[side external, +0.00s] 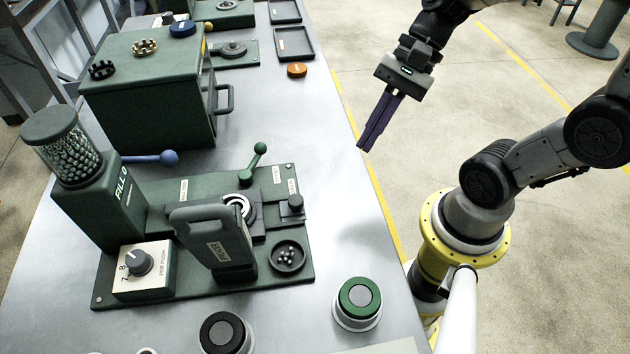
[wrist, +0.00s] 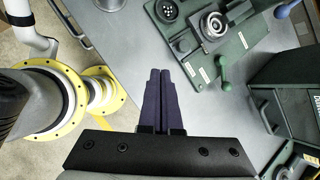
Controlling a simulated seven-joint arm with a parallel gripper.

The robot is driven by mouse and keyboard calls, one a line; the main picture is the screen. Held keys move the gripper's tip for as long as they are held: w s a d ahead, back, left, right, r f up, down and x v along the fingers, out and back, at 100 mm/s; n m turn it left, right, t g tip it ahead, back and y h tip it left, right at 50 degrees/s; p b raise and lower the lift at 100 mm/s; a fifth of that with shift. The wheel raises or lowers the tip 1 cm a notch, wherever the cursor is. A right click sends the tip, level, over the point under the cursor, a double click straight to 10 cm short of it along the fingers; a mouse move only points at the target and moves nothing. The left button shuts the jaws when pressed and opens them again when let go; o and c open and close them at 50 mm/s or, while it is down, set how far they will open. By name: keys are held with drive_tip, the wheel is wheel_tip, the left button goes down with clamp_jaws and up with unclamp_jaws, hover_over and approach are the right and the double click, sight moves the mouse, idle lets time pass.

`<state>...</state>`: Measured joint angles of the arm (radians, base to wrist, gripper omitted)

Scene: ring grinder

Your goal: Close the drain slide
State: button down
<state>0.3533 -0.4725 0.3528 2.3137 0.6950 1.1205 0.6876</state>
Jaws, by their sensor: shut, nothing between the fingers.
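My gripper (side external: 365,146) has dark purple fingers pressed together and empty. It hangs in the air beyond the right edge of the bench in the side view; in the wrist view its fingertips (wrist: 160,72) point toward the green grinder base. A small slide block with a black knob (side external: 292,204), which looks like the drain slide, sits on the base's right edge; it also shows in the wrist view (wrist: 181,46). My gripper is well apart from it. A round dish with small balls (side external: 288,257) is beside it.
A green ball-ended lever (side external: 254,163) stands behind the slide. A tall green guard with a handle (side external: 215,238) rises beside the ring seat (side external: 241,206). The bench (side external: 335,215) right of the base is clear.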

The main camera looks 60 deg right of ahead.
sight(294, 186)
drive_tip(key=w+d+f+m+t+y, duration=0.1)
drive_tip(key=w+d+f+m+y, duration=0.1)
drive_tip(key=w+d+f+m, duration=0.3)
drive_tip(key=shift+m, duration=0.3)
drive_tip(key=a+f, duration=0.1)
drive_tip(key=a, duration=0.1)
drive_tip(key=a+f, duration=0.4)
drive_tip(key=a, duration=0.1)
drive_tip(key=shift+s+a, duration=0.1)
drive_tip(key=shift+s, duration=0.1)
drive_tip(key=a, duration=0.1)
drive_tip(key=w+a, duration=0.1)
drive_tip(key=shift+a+f, duration=0.25)
drive_tip(key=shift+a, duration=0.05)
drive_tip(key=shift+w+a, duration=0.3)
drive_tip(key=shift+a, duration=0.45)
drive_tip(key=shift+w+a, duration=1.35)
